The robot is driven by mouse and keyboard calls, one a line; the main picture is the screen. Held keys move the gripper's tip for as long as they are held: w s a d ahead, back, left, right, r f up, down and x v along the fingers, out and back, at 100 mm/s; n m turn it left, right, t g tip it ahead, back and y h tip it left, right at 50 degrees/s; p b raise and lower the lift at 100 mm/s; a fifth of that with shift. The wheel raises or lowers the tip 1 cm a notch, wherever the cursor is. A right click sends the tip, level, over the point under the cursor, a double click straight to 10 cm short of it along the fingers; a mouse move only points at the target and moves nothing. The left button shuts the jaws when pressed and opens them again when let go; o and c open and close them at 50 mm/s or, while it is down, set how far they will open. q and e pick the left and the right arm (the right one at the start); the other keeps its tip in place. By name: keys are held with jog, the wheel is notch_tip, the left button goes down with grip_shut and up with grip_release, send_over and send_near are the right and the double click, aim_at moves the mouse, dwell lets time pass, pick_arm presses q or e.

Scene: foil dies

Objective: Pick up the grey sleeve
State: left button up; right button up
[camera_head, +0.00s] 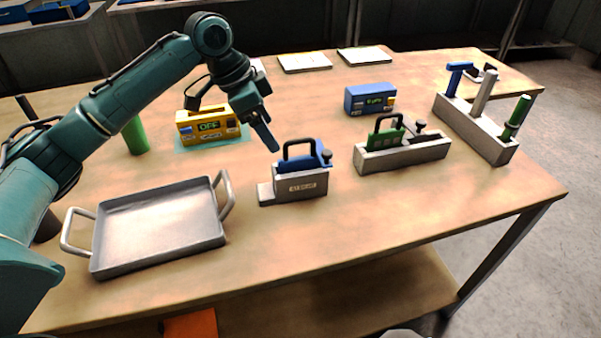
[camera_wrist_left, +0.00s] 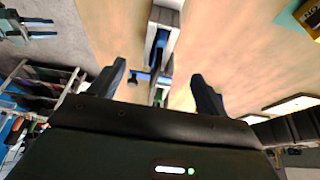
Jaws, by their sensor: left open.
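A light grey upright cylinder (camera_head: 484,94), which looks like the grey sleeve, stands in the grey rack (camera_head: 490,142) at the right of the table, between a blue T-shaped handle (camera_head: 456,78) and a green-handled tool (camera_head: 516,116). My left gripper (camera_head: 268,138) is open and empty, well to the left of the rack, above and behind a grey block with a blue insert (camera_head: 295,185). In the left wrist view the open fingers (camera_wrist_left: 162,85) frame a grey and blue thing below. I cannot tell the sleeve there.
A grey tray (camera_head: 160,225) with two handles lies at the left. A grey block with a green insert (camera_head: 405,152) stands before the rack. A yellow box (camera_head: 208,124) marked OFF and a blue box (camera_head: 370,98) stand behind. A green cylinder (camera_head: 135,136) is at the left.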

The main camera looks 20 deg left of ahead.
aim_at(287, 159)
pick_arm(q)
jog(key=x, duration=0.4)
jog(key=shift+s+d+f, duration=0.1)
jog(key=shift+d+f, duration=0.05)
jog(key=shift+f, duration=0.2)
jog(key=shift+p+x, duration=0.35)
jog(key=shift+x, duration=2.8)
